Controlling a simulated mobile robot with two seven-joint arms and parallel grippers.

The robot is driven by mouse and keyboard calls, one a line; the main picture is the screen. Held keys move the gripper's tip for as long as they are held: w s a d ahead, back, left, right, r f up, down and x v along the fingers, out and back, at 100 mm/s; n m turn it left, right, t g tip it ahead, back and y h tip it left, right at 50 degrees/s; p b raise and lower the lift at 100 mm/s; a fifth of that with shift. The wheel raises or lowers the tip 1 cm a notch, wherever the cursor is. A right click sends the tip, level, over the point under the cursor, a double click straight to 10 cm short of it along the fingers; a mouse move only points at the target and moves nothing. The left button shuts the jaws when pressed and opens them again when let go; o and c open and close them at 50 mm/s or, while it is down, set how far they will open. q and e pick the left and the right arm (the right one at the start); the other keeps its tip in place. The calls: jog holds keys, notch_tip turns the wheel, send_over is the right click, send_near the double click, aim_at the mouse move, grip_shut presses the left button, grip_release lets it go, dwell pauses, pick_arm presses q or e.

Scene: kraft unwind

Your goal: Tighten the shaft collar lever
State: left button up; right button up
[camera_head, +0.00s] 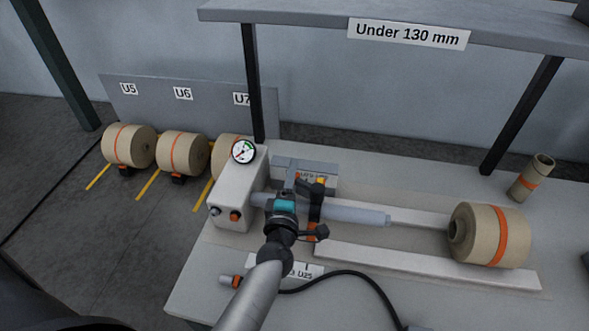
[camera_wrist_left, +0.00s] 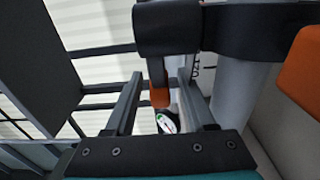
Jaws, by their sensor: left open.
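The grey shaft (camera_head: 350,213) sticks out to the right from a pale machine housing. A dark shaft collar (camera_head: 315,203) sits around it, with orange and yellow parts near it. My left gripper (camera_head: 292,179) is at the shaft, just left of the collar, with its fingers pointing away from me. In the left wrist view the two fingers (camera_wrist_left: 158,103) are apart. A dark bar with an orange end (camera_wrist_left: 158,96), which looks like the lever, shows between them below the dark collar (camera_wrist_left: 166,28). I cannot tell whether the fingers touch it. My right gripper is not in view.
The housing (camera_head: 235,195) carries a gauge (camera_head: 243,151) and buttons. A large kraft roll (camera_head: 497,235) lies at the bench's right, with a small roll (camera_head: 532,178) behind it. A black cable (camera_head: 365,279) crosses the front. A shelf (camera_head: 300,18) hangs above.

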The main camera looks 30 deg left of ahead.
pick_arm(q)
jog(key=shift+x, duration=1.2)
grip_shut()
dwell(0.6)
